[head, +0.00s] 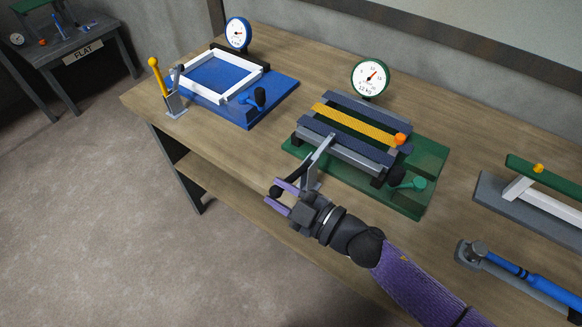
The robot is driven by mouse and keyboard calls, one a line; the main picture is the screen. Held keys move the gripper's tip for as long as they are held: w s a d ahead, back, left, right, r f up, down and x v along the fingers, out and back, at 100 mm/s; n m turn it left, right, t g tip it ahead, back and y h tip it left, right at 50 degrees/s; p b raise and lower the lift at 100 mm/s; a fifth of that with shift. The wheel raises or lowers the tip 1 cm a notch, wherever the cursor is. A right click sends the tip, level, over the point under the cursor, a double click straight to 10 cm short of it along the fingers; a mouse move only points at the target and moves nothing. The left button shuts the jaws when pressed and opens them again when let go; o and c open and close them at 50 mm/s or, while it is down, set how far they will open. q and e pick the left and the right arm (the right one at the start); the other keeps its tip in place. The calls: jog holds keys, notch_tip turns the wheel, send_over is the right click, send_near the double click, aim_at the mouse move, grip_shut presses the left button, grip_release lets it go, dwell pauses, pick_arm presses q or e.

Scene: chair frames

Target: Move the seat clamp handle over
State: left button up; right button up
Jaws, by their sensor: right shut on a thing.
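The seat fixture is a green base (432,160) carrying a seat frame with dark blue slats and a yellow webbing strip (345,123). A grey metal clamp lever (318,157) stands at its front left edge. The seat clamp handle (290,184), a black bar with a rounded end, extends from this lever toward the front left. My right gripper (277,194), with purple fingers, is shut on the handle near its outer end, in front of the table edge. The fingers and wrist hide part of the handle and the lever's foot. My left gripper is not in view.
A blue fixture (284,88) with a white frame and a yellow-handled clamp (156,72) stands at the left. A green-rimmed gauge (370,76) rises behind the seat. A blue-and-grey tool (520,277) and a grey fixture (490,197) lie at the right.

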jog(key=shift+w+d+r+p, duration=0.25)
jog(key=shift+r+p, duration=0.15)
jog(key=shift+r, duration=0.15)
jog(key=shift+w+d+r+p, duration=0.2)
jog(key=shift+r+p, duration=0.2)
jog(key=shift+r, duration=0.15)
jog(key=shift+w+d+r+p, duration=0.3)
jog(key=shift+w+r+p, duration=0.15)
jog(key=shift+r+p, duration=0.15)
jog(key=shift+w+d+r+p, duration=0.3)
jog(key=shift+w+r+p, duration=0.15)
jog(key=shift+r, duration=0.15)
jog(key=shift+w+d+r+p, duration=0.45)
jog(key=shift+w+d+r, duration=0.4)
jog(key=shift+w, duration=0.25)
